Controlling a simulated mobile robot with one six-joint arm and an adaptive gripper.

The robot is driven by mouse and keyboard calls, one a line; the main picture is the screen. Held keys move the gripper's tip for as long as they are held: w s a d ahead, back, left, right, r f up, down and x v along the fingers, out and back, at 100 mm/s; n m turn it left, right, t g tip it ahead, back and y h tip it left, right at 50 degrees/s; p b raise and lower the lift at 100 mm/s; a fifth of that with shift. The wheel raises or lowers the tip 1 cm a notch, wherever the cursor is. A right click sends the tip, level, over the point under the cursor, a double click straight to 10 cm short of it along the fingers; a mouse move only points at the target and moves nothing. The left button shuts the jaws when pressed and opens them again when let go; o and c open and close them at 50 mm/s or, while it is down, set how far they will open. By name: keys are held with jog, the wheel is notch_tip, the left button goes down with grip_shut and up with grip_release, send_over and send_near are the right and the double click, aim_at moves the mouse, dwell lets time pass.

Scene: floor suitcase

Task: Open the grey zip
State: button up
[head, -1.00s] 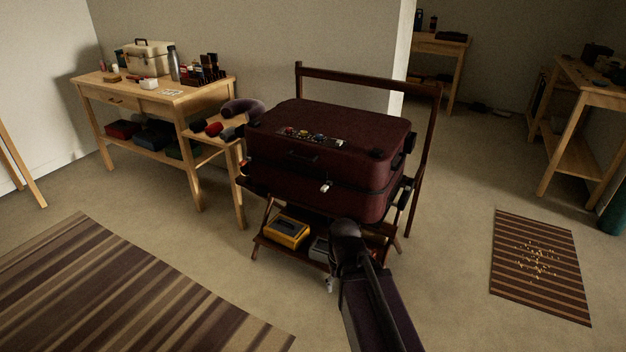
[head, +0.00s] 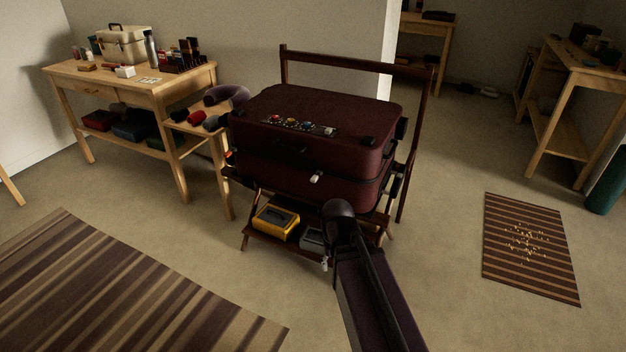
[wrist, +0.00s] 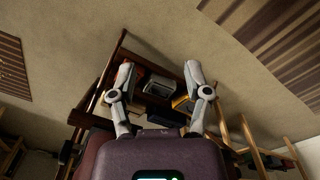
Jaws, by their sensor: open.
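The dark red suitcase (head: 330,120) lies flat on a wooden rack in the head view. A pale grey zip pull (head: 316,177) shows on the dark seam along its front, right of the handle (head: 290,148). A second small pull, red and white (head: 229,157), is at the left end of the seam. My gripper (wrist: 159,78) is open and empty in the wrist view, its two fingers apart in front of the rack's lower shelf. In the head view my arm hides most of it, below the suitcase front. The zip pull cannot be made out in the wrist view.
The lower shelf holds a yellow box (head: 276,222) and a grey box (head: 313,240). The rack's tall rail (head: 355,61) stands behind the suitcase. A workbench (head: 130,78) is at left. Striped rugs (head: 130,290) (head: 530,250) lie on otherwise open floor.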

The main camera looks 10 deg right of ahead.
jog(key=m+t+h+b, duration=0.7)
jog(key=t+h+b, duration=0.35)
jog(key=t, duration=0.45)
send_near(313, 181)
jog(key=shift+v, duration=1.1)
jog(key=shift+w+a+r, duration=0.1)
jog(key=shift+w+r, duration=0.05)
jog(key=x, duration=1.3)
jog(key=shift+w+d+f, duration=0.25)
